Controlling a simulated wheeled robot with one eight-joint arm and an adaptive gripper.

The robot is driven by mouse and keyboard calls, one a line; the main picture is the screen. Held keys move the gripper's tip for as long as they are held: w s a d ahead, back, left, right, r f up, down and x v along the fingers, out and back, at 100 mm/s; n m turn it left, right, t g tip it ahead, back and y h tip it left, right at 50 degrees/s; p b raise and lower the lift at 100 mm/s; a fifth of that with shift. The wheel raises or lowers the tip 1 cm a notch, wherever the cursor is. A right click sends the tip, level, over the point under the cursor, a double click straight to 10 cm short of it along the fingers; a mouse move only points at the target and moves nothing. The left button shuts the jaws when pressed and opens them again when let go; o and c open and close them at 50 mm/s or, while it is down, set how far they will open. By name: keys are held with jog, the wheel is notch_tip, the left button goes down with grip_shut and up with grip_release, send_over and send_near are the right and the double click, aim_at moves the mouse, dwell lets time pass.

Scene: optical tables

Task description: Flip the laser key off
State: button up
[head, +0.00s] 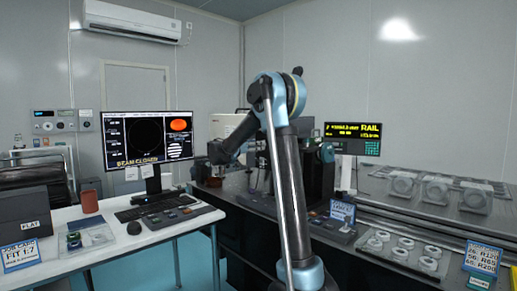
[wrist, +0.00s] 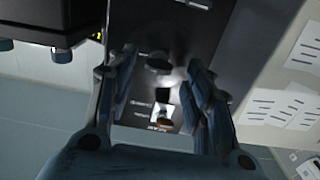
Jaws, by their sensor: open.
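My gripper (wrist: 162,75) is open, with its two fingers apart on either side of a dark panel (wrist: 146,100) in the wrist view. On that panel, between the fingers, are a dark rounded knob (wrist: 158,62) and a small bright metallic piece (wrist: 162,98) with a brownish part below it. One of these may be the laser key; I cannot tell which, nor its turned position. Neither finger is clearly touching them. In the head view my gripper (head: 217,154) is by a cream box (head: 228,126) at the back, and the key cannot be made out.
A monitor (head: 148,139) reads "BEAM CLOSED" on the white desk at left. A yellow-lettered display (head: 353,138) stands right of my arm. Dark optical tables with several lens mounts (head: 439,190) fill the right. Papers (wrist: 282,105) show at right in the wrist view.

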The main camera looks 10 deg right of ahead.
jog(key=shift+x, duration=1.1)
jog(key=c, duration=1)
jog(key=shift+c, duration=0.2)
jog(key=shift+n, duration=0.3)
jog(key=n, duration=0.4)
jog(key=shift+w+a, duration=0.1)
jog(key=shift+a, duration=0.05)
jog(key=n, duration=0.4)
jog(key=shift+n, duration=0.4)
jog(key=n, duration=0.4)
jog(key=shift+w+a+n, duration=0.1)
jog(key=shift+n, duration=0.2)
jog(key=shift+f+n, duration=0.2)
jog(key=shift+n, duration=1.8)
